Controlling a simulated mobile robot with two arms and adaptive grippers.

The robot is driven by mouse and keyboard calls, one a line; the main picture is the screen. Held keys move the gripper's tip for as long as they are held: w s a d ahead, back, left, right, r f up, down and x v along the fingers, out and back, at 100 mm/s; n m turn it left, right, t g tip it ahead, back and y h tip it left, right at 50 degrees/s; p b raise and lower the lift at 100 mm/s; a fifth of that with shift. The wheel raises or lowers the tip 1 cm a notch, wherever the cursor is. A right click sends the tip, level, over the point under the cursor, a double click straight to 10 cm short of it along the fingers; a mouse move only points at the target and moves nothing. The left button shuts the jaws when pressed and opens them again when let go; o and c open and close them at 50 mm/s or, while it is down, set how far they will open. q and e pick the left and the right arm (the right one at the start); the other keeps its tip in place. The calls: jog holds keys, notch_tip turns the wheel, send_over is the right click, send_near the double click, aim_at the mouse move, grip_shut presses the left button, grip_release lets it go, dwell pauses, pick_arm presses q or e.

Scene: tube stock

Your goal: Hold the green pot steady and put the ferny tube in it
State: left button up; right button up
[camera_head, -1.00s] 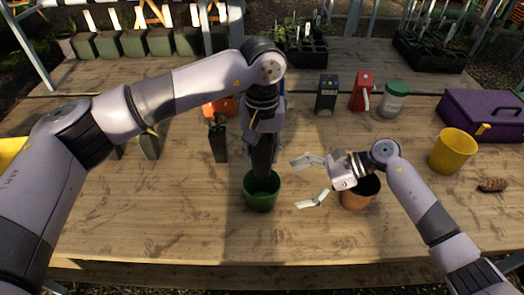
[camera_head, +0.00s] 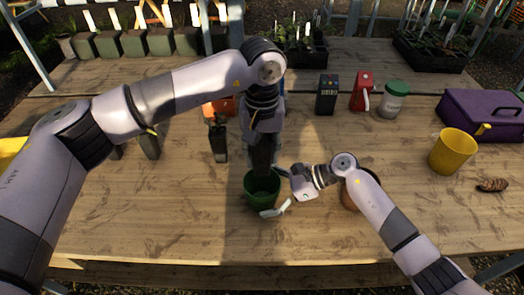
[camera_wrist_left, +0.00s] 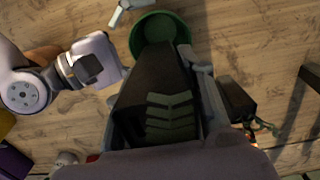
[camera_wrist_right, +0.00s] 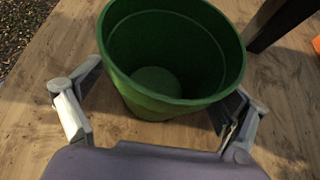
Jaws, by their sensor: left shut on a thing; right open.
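The green pot (camera_head: 262,199) stands upright on the table near the front edge. In the right wrist view it (camera_wrist_right: 135,88) looks empty. My left gripper (camera_head: 263,140) is shut on a dark, square tube (camera_head: 262,158) over the pot. In the left wrist view the tube (camera_wrist_left: 150,85) shows dull green chevron shapes, and its far end overlaps the pot (camera_wrist_left: 160,28). My right gripper (camera_head: 279,191) is open at the pot's right side. In the right wrist view its fingers (camera_wrist_right: 165,108) lie apart on both sides of the pot. Any foliage on the held tube is hard to make out.
A dark tube with a plant (camera_head: 218,142) stands left of the pot, and another dark tube (camera_head: 149,147) farther left. A terracotta pot (camera_head: 349,198) is partly behind my right arm. A yellow pot (camera_head: 452,153) and purple box (camera_head: 480,115) are right. The front middle is clear.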

jog(key=shift+c, duration=0.6)
jog(key=c, duration=0.8)
